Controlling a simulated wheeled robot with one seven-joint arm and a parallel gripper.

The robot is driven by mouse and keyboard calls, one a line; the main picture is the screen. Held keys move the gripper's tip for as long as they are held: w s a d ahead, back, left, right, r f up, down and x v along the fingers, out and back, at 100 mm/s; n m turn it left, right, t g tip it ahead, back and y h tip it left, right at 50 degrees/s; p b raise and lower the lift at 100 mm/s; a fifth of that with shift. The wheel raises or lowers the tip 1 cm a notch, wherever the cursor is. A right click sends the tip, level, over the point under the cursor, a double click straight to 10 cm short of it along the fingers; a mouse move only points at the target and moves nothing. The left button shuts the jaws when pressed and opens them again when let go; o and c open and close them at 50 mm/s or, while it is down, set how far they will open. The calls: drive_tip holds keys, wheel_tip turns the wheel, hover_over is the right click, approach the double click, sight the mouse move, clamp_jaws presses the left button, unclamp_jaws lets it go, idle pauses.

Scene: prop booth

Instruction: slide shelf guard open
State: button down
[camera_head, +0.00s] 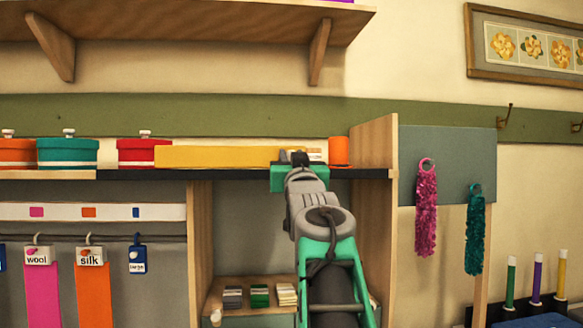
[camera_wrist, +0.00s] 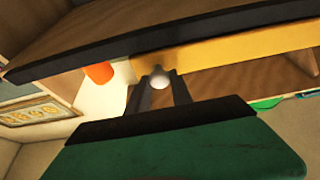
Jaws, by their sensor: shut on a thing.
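The shelf guard (camera_head: 215,157) is a long yellow panel standing along the front of the shelf, its right end near my gripper (camera_head: 293,160). In the wrist view the yellow guard (camera_wrist: 235,45) runs off to the right, with a pale round knob (camera_wrist: 159,82) by its left end. My gripper (camera_wrist: 160,88) is shut on this knob, one dark finger on each side. The fingertips are small and partly hidden by my arm in the head view.
The shelf has a dark front edge (camera_head: 130,174). An orange cup (camera_head: 339,151) stands to the right of my gripper, near a wooden side panel (camera_head: 374,142). Red (camera_head: 139,153) and teal (camera_head: 67,153) pots stand at the left. Labelled strips hang below.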

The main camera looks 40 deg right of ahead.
drive_tip(key=shift+w+a, duration=0.25)
drive_tip(key=shift+a, duration=0.15)
drive_tip(key=c, duration=1.2)
unclamp_jaws()
drive_tip(key=shift+o, duration=0.2)
drive_tip(key=shift+a, duration=0.1)
drive_tip(key=b+v, duration=0.3)
drive_tip(key=v, duration=0.4)
drive_tip(key=shift+s+a, duration=0.15)
drive_tip(key=shift+s, duration=0.15)
drive_tip(key=shift+f, duration=0.1)
